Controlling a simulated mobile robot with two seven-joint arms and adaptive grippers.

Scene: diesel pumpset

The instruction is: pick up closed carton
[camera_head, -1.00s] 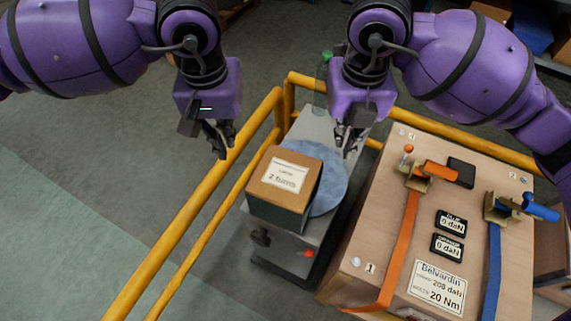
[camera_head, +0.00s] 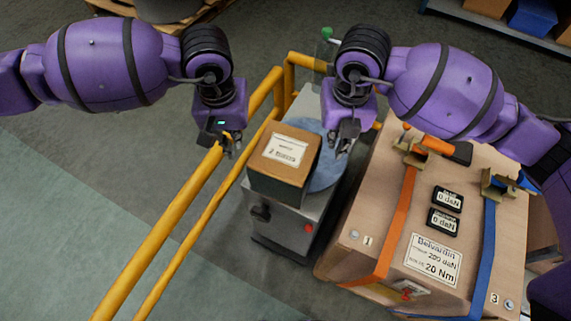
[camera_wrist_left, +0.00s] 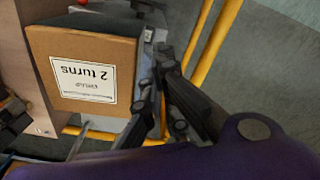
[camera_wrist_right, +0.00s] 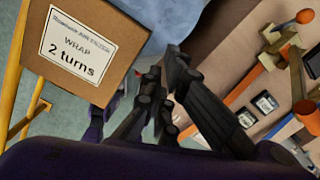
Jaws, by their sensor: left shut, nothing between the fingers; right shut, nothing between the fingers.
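The closed carton (camera_head: 284,162) is a brown-topped box with dark sides and a white label. It sits on a grey machine with a round blue-grey disc. My left gripper (camera_head: 231,152) is shut and empty just left of the carton, above the yellow rail. My right gripper (camera_head: 340,150) is shut and empty just right of the carton, over the disc. The carton also shows in the left wrist view (camera_wrist_left: 115,52), beside the left fingers, and in the right wrist view (camera_wrist_right: 95,75), where its label reads "WRAP 2 turns". Neither gripper clearly touches it.
The grey machine (camera_head: 285,222) has a red button and a dark knob on its front. A yellow railing (camera_head: 160,225) runs along its left side. At right stands a large wooden crate (camera_head: 375,200) with orange and blue straps and ratchets. Green-grey floor at left is clear.

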